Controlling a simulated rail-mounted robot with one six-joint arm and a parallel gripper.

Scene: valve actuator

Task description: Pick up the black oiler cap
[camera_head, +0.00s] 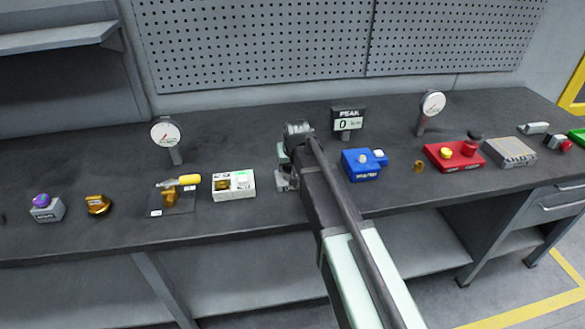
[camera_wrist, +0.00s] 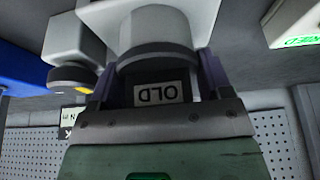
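In the wrist view a dark grey-black round band, which looks like the black oiler cap (camera_wrist: 157,57), sits on a pale grey cylinder (camera_wrist: 155,22). My gripper (camera_wrist: 157,75) has one purple-grey finger on each side of the band. The fingers are well apart. I cannot tell whether they touch the band. A white label reading OLD (camera_wrist: 162,93) shows between the fingers, upside down. In the head view my gripper (camera_head: 288,176) is low over the bench, just right of a white labelled tray (camera_head: 233,194). My arm hides most of the cap's area there.
A blue box with knobs (camera_head: 361,172) stands close on the right. A PEAK display (camera_head: 347,121) stands behind. Dial gauges (camera_head: 166,133) (camera_head: 432,104) rise from the bench. A red box (camera_head: 455,164) is farther right. A yellow-handled fitting (camera_head: 182,183) is left of the tray.

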